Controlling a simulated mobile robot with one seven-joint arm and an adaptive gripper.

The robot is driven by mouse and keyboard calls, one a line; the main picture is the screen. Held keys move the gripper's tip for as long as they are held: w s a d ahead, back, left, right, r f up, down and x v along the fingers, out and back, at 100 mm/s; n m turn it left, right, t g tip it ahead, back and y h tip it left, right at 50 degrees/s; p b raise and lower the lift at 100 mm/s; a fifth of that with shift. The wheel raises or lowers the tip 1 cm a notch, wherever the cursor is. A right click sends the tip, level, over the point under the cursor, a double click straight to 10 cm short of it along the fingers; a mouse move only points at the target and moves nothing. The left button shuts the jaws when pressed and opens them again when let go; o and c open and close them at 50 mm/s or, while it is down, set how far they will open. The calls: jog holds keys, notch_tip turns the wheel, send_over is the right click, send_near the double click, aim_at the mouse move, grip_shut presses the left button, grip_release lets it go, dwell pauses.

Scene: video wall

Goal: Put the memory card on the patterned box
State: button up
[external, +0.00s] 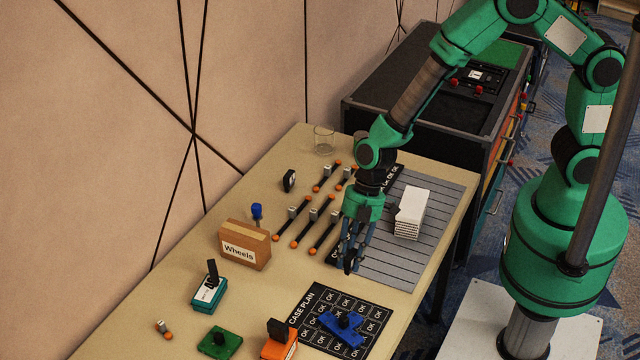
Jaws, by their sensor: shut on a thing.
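My gripper (349,262) points down over the table, just left of the grey striped mat (390,265). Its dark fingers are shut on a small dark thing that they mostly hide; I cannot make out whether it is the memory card. No other memory card can be told for sure. No box with a clear pattern stands out. A brown cardboard box (244,246) labelled "Wheels" stands to the left of my gripper. A white stack (410,214) with lined sides sits on the striped mat, right of my gripper.
Several dark rods (291,217) with orange ends lie behind my gripper. A black "CASE PLAN" mat (317,293) lies in front, with a blue piece (341,326) on it. Teal (208,294), green (219,343) and orange (278,345) pieces stand nearby. A clear glass (324,140) stands at the back.

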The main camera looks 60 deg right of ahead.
jog(key=s+d+r+m+t, duration=0.1)
jog(key=s+d+r+m, duration=0.2)
jog(key=d, duration=0.8)
jog(key=s+d+r+m+t, duration=0.1)
jog(key=s+d+r, duration=0.3)
jog(key=d, duration=0.7)
jog(key=s+d+m+h, duration=0.1)
jog(key=s+d+m, duration=0.2)
jog(key=s+d, duration=0.7)
jog(key=shift+s+d+r+m+t, duration=0.2)
jog(key=shift+s+d+m+t, duration=0.15)
jog(key=shift+s, duration=1.85)
jog(key=shift+w, duration=0.1)
jog(key=b, duration=0.1)
send_over(406, 202)
jog(key=s+d, duration=0.1)
jog(key=shift+s+d+f, duration=0.15)
jog(key=shift+s+f, duration=0.05)
jog(key=shift+f, duration=0.55)
jog(key=shift+f, duration=0.1)
jog(key=shift+f+b, duration=0.7)
jog(key=shift+f, duration=0.95)
jog(key=shift+f, duration=0.15)
